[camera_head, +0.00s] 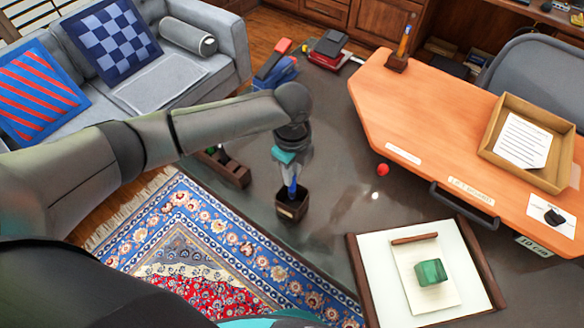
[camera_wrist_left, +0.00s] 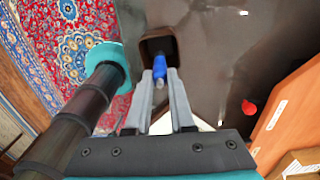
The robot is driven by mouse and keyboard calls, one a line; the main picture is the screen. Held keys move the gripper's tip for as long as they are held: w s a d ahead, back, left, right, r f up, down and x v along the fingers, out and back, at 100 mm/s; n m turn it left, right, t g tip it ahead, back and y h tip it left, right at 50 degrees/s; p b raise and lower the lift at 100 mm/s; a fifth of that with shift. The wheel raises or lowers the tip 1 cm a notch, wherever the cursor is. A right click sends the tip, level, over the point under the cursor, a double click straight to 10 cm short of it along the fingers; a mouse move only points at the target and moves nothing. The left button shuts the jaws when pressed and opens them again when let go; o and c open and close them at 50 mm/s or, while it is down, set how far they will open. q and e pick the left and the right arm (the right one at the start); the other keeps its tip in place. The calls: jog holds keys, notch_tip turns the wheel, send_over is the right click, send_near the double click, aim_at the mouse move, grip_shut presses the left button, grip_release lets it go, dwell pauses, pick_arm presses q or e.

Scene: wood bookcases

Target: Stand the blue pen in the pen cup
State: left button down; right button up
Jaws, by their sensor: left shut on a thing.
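The blue pen (camera_head: 292,188) is between the fingertips of my left gripper (camera_head: 291,178) in the head view. It points down toward the dark brown pen cup (camera_head: 292,208), which stands on the dark grey desktop. In the left wrist view the pen (camera_wrist_left: 160,68) is pinched between the two grey fingers (camera_wrist_left: 161,82), and its far end is at the opening of the cup (camera_wrist_left: 149,45). How deep the pen reaches into the cup I cannot tell. My right gripper is not in view.
A red ball (camera_head: 383,170) lies right of the cup. A blotter (camera_head: 378,288) with a green block (camera_head: 431,272) is at the front right. An orange wood top (camera_head: 430,130) with an open tray (camera_head: 494,160) is at the right. Dark desktop around the cup is clear.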

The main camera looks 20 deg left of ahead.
pick_arm(q)
jog(key=shift+f, duration=0.1)
jog(key=c, duration=0.7)
grip_release()
notch_tip(320, 180, up, 15)
jog(key=p, duration=0.1)
dwell(0.6)
